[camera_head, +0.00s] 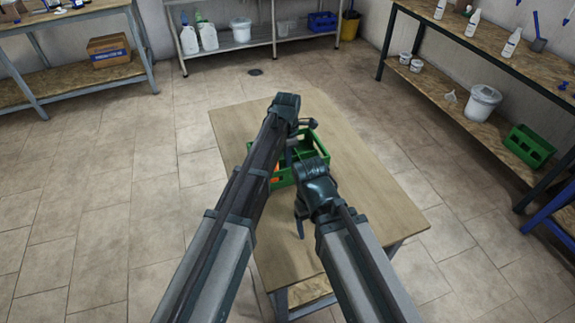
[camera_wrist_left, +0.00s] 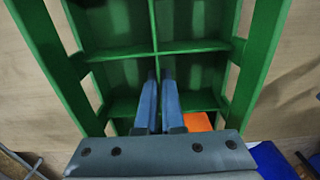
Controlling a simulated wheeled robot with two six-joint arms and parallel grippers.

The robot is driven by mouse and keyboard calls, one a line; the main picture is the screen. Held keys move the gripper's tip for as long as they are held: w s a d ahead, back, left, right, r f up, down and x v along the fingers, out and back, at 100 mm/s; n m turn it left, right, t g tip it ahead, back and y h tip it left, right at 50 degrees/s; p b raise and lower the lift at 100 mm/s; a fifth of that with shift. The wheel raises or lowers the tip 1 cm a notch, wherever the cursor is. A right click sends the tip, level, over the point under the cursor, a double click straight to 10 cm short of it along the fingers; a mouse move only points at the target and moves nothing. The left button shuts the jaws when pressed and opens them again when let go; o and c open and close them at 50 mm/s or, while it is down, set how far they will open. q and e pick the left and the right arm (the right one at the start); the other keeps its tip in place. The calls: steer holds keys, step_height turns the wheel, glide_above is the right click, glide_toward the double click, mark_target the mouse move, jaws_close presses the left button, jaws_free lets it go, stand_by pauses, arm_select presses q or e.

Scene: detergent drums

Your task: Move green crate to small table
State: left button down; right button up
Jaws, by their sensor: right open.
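The green crate (camera_head: 307,143) sits on the wooden small table (camera_head: 375,195), partly hidden by my arms. In the left wrist view the crate (camera_wrist_left: 52,70) is divided into compartments, with an orange thing (camera_wrist_left: 197,122) in one. My left gripper (camera_wrist_left: 160,80) reaches down over the crate, its blue fingers close together by a divider. Whether they press on the divider cannot be made out. In the head view that gripper is mostly hidden behind my arm. My right gripper (camera_head: 300,226) is open at the crate's near side, pointing down, partly hidden by its wrist.
The table's right part is bare. A shelf with bottles (camera_head: 510,42), a white bucket (camera_head: 482,102) and another green crate (camera_head: 528,146) stands at the right. A workbench with a cardboard box (camera_head: 108,50) stands at the left. The tiled floor around the table is clear.

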arm_select(q)
steer(key=shift+f, duration=0.15)
arm_select(e)
steer(key=shift+f, duration=0.2)
arm_select(q)
steer(key=shift+f, duration=0.2)
arm_select(e)
steer(key=shift+f, duration=0.2)
arm_select(q)
steer(key=c, duration=1)
jaws_free()
steer(key=shift+c, duration=0.2)
steer(key=shift+r, duration=0.15)
arm_select(e)
steer(key=shift+r, duration=0.2)
arm_select(q)
step_height(320, 180, up, 12)
steer(key=p, duration=1.2)
arm_select(e)
step_height(320, 180, up, 12)
